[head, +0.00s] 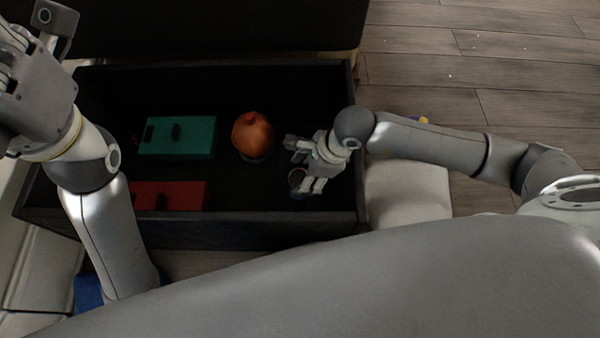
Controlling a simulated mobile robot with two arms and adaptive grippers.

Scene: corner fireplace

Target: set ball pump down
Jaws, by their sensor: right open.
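My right gripper (298,167) is open inside the dark open box, near its right wall. My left gripper (28,28) is at the top left, above the box's left end. It is cut off by the picture edge, and its jaw opening is unclear.
The dark box (358,180) also holds a green case (178,138), a red case (170,196) and a round orange object (252,135) with a knob. Its floor is clear between these and my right gripper.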

